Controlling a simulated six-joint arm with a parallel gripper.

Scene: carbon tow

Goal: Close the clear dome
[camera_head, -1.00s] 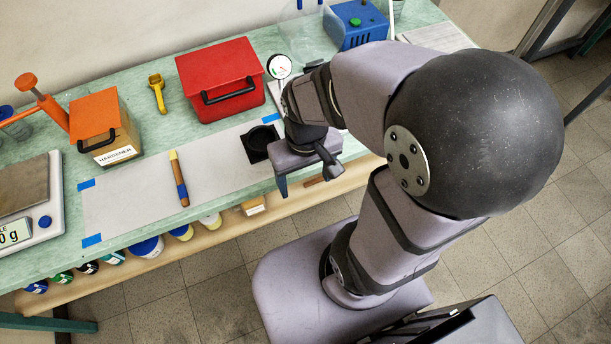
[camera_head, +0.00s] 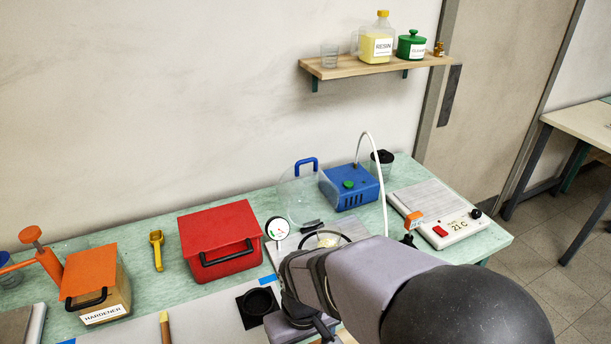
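The clear dome (camera_head: 298,196) stands raised on edge toward the back of the bench, with a blue handle (camera_head: 306,162) at its top. A dark hinge piece is at its lower edge. The round base with a dark rim (camera_head: 326,235) lies uncovered in front of it, partly hidden by my arm. A white-faced gauge (camera_head: 277,228) stands to its left. My gripper (camera_head: 308,335) is at the bottom edge of the picture, in front of the base and apart from the dome. Its fingers are mostly hidden or cut off, so its opening does not show.
A red lidded box (camera_head: 222,242) stands left of the gauge. A blue pump box (camera_head: 350,186) with a white hose stands right of the dome. A hot plate (camera_head: 437,215) is farther right. A black square dish (camera_head: 258,304) lies left of my gripper.

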